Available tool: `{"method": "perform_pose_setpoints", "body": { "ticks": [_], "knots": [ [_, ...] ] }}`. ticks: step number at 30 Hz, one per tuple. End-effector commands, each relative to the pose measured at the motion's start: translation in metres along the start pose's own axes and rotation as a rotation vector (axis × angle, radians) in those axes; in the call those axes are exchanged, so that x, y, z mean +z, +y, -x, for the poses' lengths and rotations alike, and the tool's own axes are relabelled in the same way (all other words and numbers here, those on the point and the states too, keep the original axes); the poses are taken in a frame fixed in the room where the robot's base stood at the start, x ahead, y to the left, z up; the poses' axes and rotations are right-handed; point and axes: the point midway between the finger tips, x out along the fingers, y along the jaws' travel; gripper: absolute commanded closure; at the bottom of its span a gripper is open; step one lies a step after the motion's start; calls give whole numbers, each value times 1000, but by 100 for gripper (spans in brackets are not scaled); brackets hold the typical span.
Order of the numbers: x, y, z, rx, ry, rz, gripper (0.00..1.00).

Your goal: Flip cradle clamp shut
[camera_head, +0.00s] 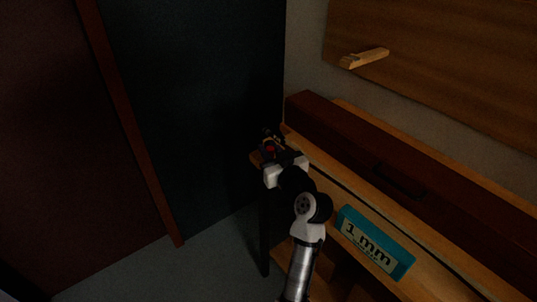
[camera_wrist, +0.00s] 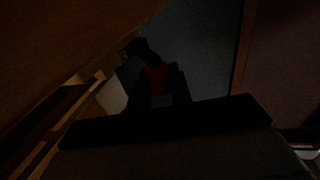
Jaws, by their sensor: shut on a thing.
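My gripper (camera_head: 271,146) is at the left end of the workbench, beside its edge. It is shut on a small red piece (camera_wrist: 154,78), which shows between the dark fingers in the wrist view. The red piece is also a small spot in the head view (camera_head: 269,149). It looks like part of the cradle clamp, but the dimness leaves its shape unclear. Small dark and tan parts show around the fingertips in the head view. I cannot tell the cradle from the gripper there, nor how far the clamp is turned.
The wooden workbench (camera_head: 338,184) runs to the lower right. A long dark red-brown case (camera_head: 345,135) with a handle lies along its back. A wooden peg (camera_head: 364,58) juts from the wall board. Floor left of the bench is clear.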

Motion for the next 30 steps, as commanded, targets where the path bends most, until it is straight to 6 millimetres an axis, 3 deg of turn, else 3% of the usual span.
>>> {"method": "perform_pose_setpoints", "body": {
  "ticks": [13,14,18,30],
  "knots": [
    [0,1,0,-10,-2,-1,100],
    [0,1,0,-10,-2,-1,78],
    [0,1,0,-10,-2,-1,60],
    [1,1,8,-8,-1,-1,58]
  ]
}}
